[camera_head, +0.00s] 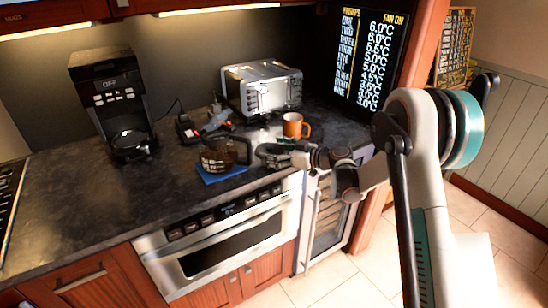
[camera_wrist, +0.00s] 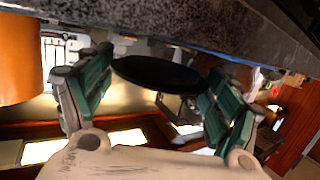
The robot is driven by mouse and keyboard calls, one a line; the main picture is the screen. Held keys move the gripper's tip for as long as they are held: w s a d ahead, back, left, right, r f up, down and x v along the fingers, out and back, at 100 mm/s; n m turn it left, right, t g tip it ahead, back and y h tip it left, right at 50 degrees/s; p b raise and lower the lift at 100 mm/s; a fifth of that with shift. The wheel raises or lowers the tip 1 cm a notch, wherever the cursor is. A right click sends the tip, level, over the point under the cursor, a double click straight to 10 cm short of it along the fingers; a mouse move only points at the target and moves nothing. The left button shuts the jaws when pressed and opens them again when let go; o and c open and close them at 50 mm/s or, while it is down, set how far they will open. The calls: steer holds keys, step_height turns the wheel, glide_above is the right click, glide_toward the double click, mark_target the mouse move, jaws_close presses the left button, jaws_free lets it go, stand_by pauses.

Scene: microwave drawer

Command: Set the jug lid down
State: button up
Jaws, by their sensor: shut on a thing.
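My gripper (camera_head: 274,151) is just above the counter's front part, to the right of the glass jug (camera_head: 215,160). The jug stands on a blue mat (camera_head: 208,178), with its dark handle towards my gripper. In the wrist view the green fingers of my gripper (camera_wrist: 158,70) are shut on a black round jug lid (camera_wrist: 155,73), seen nearly edge-on between them. In the head view the lid is too small and dark to make out clearly. I cannot tell whether it touches the counter.
An orange mug (camera_head: 293,125) stands close behind my gripper; it also shows in the wrist view (camera_wrist: 20,60). A toaster (camera_head: 263,88) stands behind it. A coffee maker (camera_head: 115,105) is at left. The dark counter (camera_head: 75,195) is clear at front left. A microwave drawer (camera_head: 220,245) is below.

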steer(key=shift+f, duration=0.75)
